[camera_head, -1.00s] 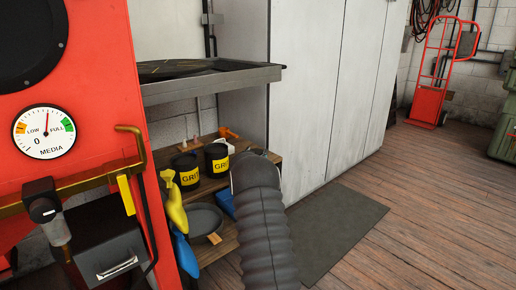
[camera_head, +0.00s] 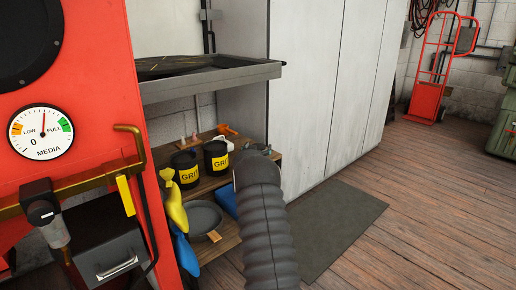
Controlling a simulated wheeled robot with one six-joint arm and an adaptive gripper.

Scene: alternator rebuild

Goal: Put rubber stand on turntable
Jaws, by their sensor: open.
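I see no thing that I can surely call the rubber stand. I cannot make out a turntable for certain either. A dark flat thing with yellow marks (camera_head: 180,68) lies on the grey metal ledge (camera_head: 215,84) at upper left, seen nearly edge-on, and I cannot tell what it is. My gripper is not in view, so its place relative to these things does not show.
The red media cabinet (camera_head: 100,95) fills the left. Grey lockers (camera_head: 320,90) stand behind.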

